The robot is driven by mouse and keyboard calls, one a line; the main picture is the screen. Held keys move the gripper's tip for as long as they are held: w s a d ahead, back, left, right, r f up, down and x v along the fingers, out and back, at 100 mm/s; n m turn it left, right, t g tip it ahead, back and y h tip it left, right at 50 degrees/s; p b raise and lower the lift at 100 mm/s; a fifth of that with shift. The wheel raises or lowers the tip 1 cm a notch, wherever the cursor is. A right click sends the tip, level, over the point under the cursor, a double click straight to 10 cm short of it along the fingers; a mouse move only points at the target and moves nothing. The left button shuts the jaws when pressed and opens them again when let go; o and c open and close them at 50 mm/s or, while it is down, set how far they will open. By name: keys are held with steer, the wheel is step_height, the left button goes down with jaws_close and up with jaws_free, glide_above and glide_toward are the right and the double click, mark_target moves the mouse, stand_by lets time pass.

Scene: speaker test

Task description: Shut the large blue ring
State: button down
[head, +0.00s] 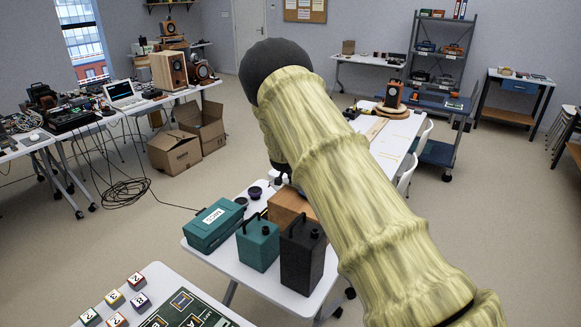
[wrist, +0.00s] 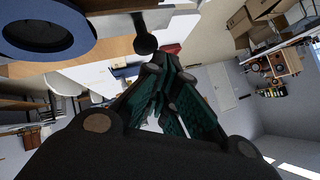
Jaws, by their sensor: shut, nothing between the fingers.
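A large blue ring (wrist: 84,30) with a dark grey middle shows at the top left of the wrist view, cut off by the frame edge. It lies against an orange-brown surface. I cannot tell from this angle whether it is open or shut. My gripper (wrist: 160,72) has dark teal fingers, shut and empty, in the middle of the wrist view. The ring is off to the left of the fingers and apart from them. In the head view my arm hides the gripper, and I cannot make out the ring there.
In the head view, a near white table holds a teal case (head: 214,226), a smaller teal canister (head: 258,246), a black canister (head: 302,258) and a brown box (head: 287,206). Cardboard boxes (head: 174,152) and cables (head: 124,192) are on the floor.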

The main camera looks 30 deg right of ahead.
steer(key=shift+w+a+f, duration=0.1)
steer(key=shift+a+f, duration=0.05)
steer(key=shift+f, duration=0.1)
steer(key=shift+r, duration=0.15)
step_height(320, 180, up, 4)
steer(key=shift+f+p, duration=0.1)
steer(key=shift+p, duration=1.05)
steer(key=s+a+r+b, duration=0.3)
steer(key=a+r, duration=0.3)
steer(key=r, duration=0.1)
steer(key=shift+s, duration=0.3)
